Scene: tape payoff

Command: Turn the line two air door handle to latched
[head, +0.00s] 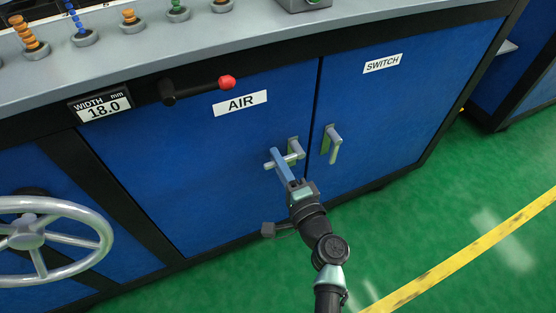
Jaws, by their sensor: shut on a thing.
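The AIR door (225,160) is a blue cabinet door with a white AIR label. Its grey metal handle (298,147) sits on a small plate near the door's right edge. The lever points left and slightly down in the head view, close to level. My gripper (276,157) reaches up from below and is shut on the lever near its free left end. The fingers cover part of the lever. The door looks closed, flush with its frame.
The SWITCH door (395,110) is just right, its handle (332,143) pointing down close to my gripper. A red-knobbed lever (227,82) sticks out above the AIR label. A handwheel (40,238) stands at left. Green floor lies open at lower right.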

